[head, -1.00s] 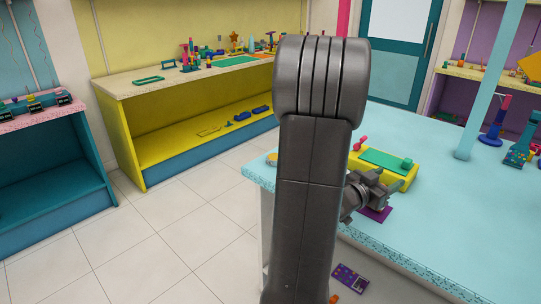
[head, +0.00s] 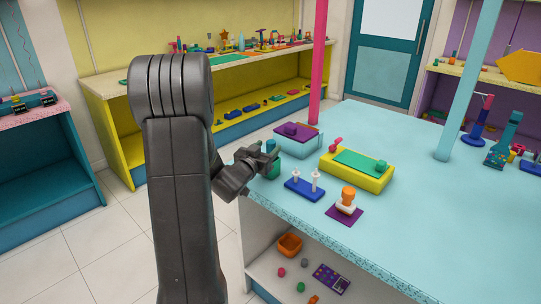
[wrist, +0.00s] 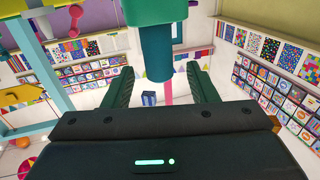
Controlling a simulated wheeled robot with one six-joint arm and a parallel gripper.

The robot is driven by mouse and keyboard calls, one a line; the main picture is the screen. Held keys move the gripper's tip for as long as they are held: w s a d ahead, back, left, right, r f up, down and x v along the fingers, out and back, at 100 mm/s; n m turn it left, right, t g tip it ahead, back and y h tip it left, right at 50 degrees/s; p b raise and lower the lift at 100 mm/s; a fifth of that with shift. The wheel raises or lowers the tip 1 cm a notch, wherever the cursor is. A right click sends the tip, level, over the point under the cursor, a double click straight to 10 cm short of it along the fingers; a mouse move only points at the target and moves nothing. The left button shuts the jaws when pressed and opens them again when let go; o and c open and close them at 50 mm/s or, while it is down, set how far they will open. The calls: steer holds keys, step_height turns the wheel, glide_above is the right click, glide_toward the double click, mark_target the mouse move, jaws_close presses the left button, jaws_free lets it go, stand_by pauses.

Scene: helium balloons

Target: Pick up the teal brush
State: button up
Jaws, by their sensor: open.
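A dark teal upright piece, which looks like the teal brush (head: 270,146), stands at the near left corner of the light blue table, above a green holder (head: 272,169). In the wrist view the teal brush (wrist: 158,55) is a dark cylinder between my open fingers, with the wider green holder (wrist: 165,12) at the top edge. My gripper (head: 262,158) is at the brush in the head view and partly covers it and the holder. My gripper (wrist: 160,88) is open. I cannot tell whether a finger touches the brush.
On the light blue table (head: 430,220) are a purple-topped box (head: 298,147), a yellow tray (head: 350,176), a blue base with white pegs (head: 305,188) and an orange-topped stamp (head: 347,200). A pink post (head: 319,60) rises behind. The floor at left is clear.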

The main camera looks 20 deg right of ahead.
mark_target(269, 146)
steer(key=x, duration=0.3)
steer(key=shift+d, duration=0.1)
steer(key=c, duration=1)
steer(key=shift+r, duration=0.15)
